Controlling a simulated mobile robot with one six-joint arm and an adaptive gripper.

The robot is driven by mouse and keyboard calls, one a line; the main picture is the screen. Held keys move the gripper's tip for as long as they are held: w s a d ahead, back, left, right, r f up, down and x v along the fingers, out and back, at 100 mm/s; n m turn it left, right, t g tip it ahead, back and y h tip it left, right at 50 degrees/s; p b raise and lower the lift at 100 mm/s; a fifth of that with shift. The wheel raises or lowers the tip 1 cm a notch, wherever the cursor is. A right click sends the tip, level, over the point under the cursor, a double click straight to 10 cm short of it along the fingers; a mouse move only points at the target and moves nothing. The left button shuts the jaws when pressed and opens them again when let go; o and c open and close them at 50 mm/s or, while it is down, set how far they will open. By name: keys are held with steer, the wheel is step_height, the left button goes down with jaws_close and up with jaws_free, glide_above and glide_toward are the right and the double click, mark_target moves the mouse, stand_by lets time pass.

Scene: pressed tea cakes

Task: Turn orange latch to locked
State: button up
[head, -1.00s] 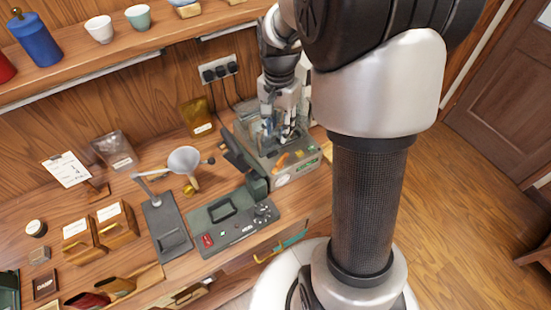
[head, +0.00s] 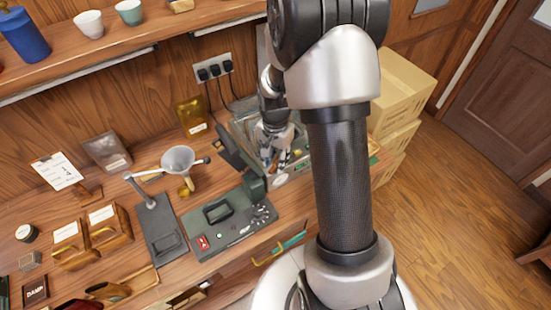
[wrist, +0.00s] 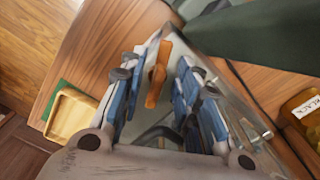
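The orange latch (wrist: 157,76) shows in the wrist view as a narrow bar on top of the grey-green machine, between my two blue-padded fingers. In the head view it is mostly hidden behind my gripper (head: 280,158). My gripper (wrist: 164,62) is open, with one finger on each side of the latch. Gaps show between the latch and the fingers; I cannot tell whether either tip touches it. The machine (head: 300,172) stands at the right end of the wooden counter, under my gripper.
A dark green control box (head: 232,222) with knobs and a red switch lies left of the machine. A funnel on a stand (head: 178,160) is farther left. Cardboard boxes (head: 400,95) are stacked to the right. A small yellow tray (wrist: 70,115) shows in the wrist view.

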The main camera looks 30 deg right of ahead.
jaws_close()
stand_by(0.3)
steer(key=shift+n, duration=0.4)
steer(key=n, duration=0.5)
steer(key=shift+s+d+n, duration=0.2)
steer(key=shift+d+n, duration=0.05)
steer(key=shift+n, duration=0.05)
steer(key=n, duration=0.5)
steer(key=shift+s+d+n, duration=0.1)
steer(key=shift+d+n, duration=0.2)
steer(key=shift+n, duration=0.1)
jaws_free()
stand_by(0.4)
